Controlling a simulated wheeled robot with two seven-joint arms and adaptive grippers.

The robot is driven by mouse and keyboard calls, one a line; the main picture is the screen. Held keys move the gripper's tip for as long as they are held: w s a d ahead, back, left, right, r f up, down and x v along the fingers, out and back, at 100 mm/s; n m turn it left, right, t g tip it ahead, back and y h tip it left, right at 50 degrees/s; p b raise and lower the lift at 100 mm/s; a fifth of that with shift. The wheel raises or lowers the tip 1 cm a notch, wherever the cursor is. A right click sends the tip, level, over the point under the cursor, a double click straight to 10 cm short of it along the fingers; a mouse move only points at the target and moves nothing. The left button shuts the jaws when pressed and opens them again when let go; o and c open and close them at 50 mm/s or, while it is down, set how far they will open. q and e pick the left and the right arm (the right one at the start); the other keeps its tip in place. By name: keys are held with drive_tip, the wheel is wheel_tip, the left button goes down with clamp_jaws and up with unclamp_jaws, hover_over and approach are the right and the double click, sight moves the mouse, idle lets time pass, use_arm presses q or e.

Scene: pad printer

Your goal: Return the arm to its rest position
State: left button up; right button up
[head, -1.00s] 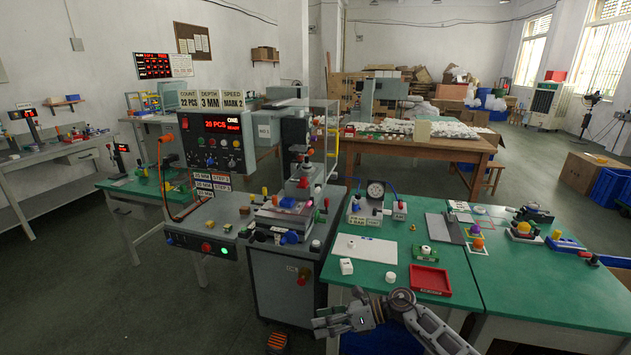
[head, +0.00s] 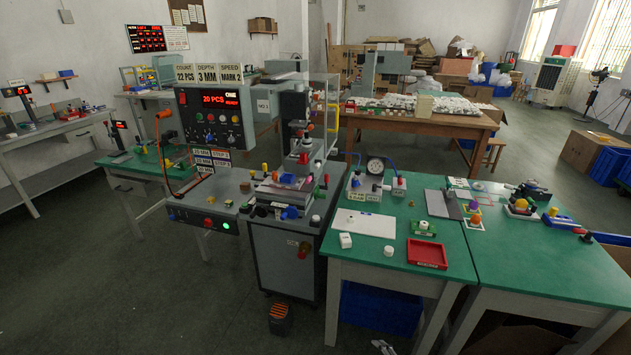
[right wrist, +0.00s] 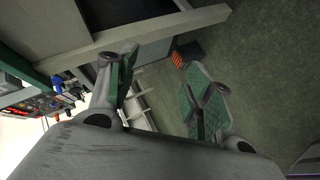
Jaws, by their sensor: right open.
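My right gripper (right wrist: 163,85) shows in the right wrist view with its two green-padded fingers spread apart and nothing between them. The view past the fingers shows the grey-green floor and the underside of furniture. In the head view, only a small grey piece, apparently of my right arm, shows at the bottom edge, below the front of the green table (head: 470,288). My left gripper is in neither view.
The pad printer (head: 215,130) stands left on its grey cabinet (head: 285,275). A striped pedal (head: 279,314) lies on the floor. Floor at lower left is clear.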

drive_tip(key=s+d+f+m+g+h, duration=0.25)
drive_tip(key=s+d+f+m, duration=0.3)
drive_tip(key=s+f, duration=0.5)
drive_tip(key=s+d+f+m+g+h, duration=0.1)
drive_tip(key=s+f+m+g, duration=0.1)
drive_tip(key=s, duration=0.9)
drive_tip(key=s+d+f+m+g+h, duration=0.1)
drive_tip(key=s+d+f+m+g, duration=0.1)
drive_tip(key=s+f, duration=0.4)
drive_tip(key=s+d+f+m+g+h, duration=0.1)
drive_tip(key=s+d+f+m+g, duration=0.1)
drive_tip(key=s, duration=1.5)
wheel_tip(320, 180, down, 2)
drive_tip(key=m+g, duration=0.1)
drive_tip(key=m, duration=0.2)
drive_tip(key=shift+f+h, duration=0.2)
drive_tip(key=shift+h, duration=0.15)
drive_tip(key=shift+m+g, duration=0.25)
